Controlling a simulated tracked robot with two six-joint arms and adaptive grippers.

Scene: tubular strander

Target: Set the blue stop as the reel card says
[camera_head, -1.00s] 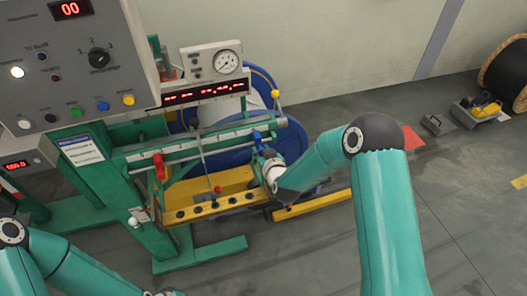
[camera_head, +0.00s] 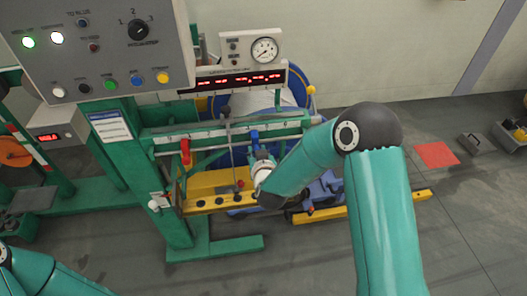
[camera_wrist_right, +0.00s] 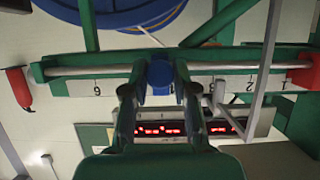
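The blue stop (camera_head: 255,141) sits on the scale rail (camera_head: 290,125) of the green machine frame. In the right wrist view the blue stop (camera_wrist_right: 160,73) is between the two fingers of my right gripper (camera_wrist_right: 160,88), which appear closed on its sides. In the head view my right gripper (camera_head: 262,162) reaches the stop from below right. The reel card (camera_head: 110,127) is on the green post; its text is too small to read. My left gripper is out of view.
A red stop (camera_head: 185,150) is on the rail to the left. A thin upright rod (camera_head: 228,130) stands just left of the blue stop. A yellow beam (camera_head: 215,200) lies below, and a gauge box (camera_head: 250,48) and red display (camera_head: 238,79) above.

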